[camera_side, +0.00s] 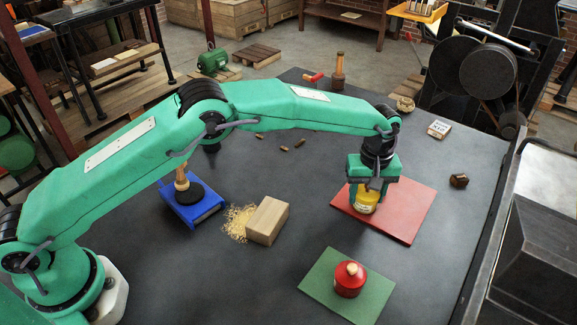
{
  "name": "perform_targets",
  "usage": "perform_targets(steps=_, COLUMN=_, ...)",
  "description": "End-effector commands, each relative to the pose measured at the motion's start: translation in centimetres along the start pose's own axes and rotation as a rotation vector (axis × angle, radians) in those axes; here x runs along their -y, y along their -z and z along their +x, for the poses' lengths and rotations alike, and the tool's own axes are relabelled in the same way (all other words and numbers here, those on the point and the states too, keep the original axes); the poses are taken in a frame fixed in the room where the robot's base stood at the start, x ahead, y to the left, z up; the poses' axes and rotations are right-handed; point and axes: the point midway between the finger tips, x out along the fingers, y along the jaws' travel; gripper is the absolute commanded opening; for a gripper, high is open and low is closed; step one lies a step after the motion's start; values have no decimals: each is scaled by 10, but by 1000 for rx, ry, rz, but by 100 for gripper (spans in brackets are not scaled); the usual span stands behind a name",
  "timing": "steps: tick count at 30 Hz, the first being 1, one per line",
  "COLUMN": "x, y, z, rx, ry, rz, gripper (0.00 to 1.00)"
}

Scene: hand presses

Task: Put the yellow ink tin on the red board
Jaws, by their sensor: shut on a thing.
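The yellow ink tin (366,204) is between the fingers of my gripper (368,192), which points down and is shut on it. The tin is over the left part of the red board (408,212), at or just above its surface; I cannot tell whether it touches. My fingers and wrist hide the upper part of the tin. The red board lies flat on the dark table.
A green board (320,290) with a red tin (349,280) lies in front. A wooden block (267,221) stands beside sawdust (237,222). A blue board (205,211) bears a wooden-handled tool (183,186). A small brown object (459,181) lies right of the red board.

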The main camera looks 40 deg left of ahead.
Motion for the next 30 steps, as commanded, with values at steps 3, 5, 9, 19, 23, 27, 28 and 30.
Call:
perform_targets(steps=3, x=0, y=0, z=-1, rx=-1, ry=-2, rz=0, gripper=19)
perform_targets(steps=5, x=0, y=0, z=-1, rx=-1, ry=-2, rz=0, gripper=19)
perform_targets(steps=9, x=0, y=0, z=0, rx=-1, ry=-2, rz=0, gripper=19)
perform_targets(steps=19, x=0, y=0, z=2, rx=0, ry=-1, rz=0, gripper=71)
perform_targets(steps=23, x=0, y=0, z=2, rx=0, ry=-1, rz=0, gripper=71)
perform_targets(steps=27, x=0, y=0, z=0, rx=-1, ry=-2, rz=0, gripper=71)
perform_targets(steps=28, x=0, y=0, z=-2, rx=-1, ry=-2, rz=0, gripper=71)
perform_targets(steps=30, x=-1, y=0, z=-6, rx=-1, ry=-3, rz=0, gripper=71)
